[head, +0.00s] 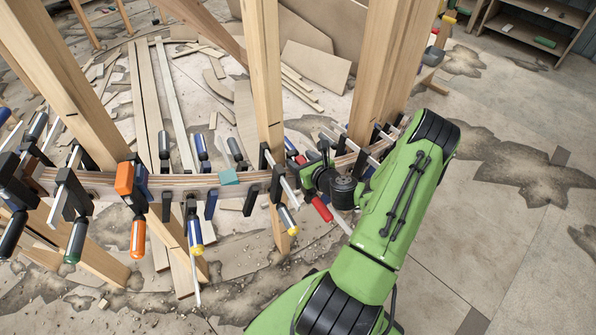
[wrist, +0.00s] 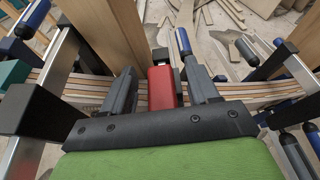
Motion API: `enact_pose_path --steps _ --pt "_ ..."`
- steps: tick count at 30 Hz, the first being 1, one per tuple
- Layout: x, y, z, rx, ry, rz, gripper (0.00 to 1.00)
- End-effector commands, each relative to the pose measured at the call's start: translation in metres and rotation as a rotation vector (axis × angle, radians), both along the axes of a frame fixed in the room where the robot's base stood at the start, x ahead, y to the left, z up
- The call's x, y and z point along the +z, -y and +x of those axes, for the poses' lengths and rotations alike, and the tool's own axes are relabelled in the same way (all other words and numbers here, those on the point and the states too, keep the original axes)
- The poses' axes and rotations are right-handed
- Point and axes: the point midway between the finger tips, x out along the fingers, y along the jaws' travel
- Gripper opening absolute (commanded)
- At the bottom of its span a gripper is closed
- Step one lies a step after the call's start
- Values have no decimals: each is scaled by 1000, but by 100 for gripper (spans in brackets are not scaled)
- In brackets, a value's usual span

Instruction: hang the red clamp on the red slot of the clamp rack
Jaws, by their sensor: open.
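The red clamp sits on the curved laminated stringer (head: 180,183). Its red handle (head: 322,208) hangs below the stringer in the head view, beside my gripper (head: 318,176). In the wrist view a red block of the clamp (wrist: 162,88) stands between the two fingers of my gripper (wrist: 160,92). The fingers are apart, with a gap visible on the right side; contact on the left is unclear. My gripper and arm hide part of the clamp in the head view. I cannot make out the clamp rack or its red slot with certainty.
Several other clamps, such as an orange one (head: 124,179) and a blue-and-yellow one (head: 194,233), crowd the stringer. Wooden posts (head: 266,90) rise close to my gripper. A shelf (head: 535,28) stands at the back right. The floor on the right is mostly clear.

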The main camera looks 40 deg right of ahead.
Motion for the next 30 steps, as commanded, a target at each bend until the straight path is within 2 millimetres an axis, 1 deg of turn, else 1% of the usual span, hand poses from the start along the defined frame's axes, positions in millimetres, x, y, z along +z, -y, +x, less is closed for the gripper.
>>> enact_pose_path --steps 2,6,7,18,19,30 --pt "-2 1 3 -1 -1 0 60" --pt "-1 1 3 -3 -1 1 60" --pt "-1 1 3 -2 -1 2 58" --pt "-1 1 2 -2 -1 2 1" --pt "-1 1 2 -2 -1 2 0" --pt "0 1 3 -1 2 1 0"
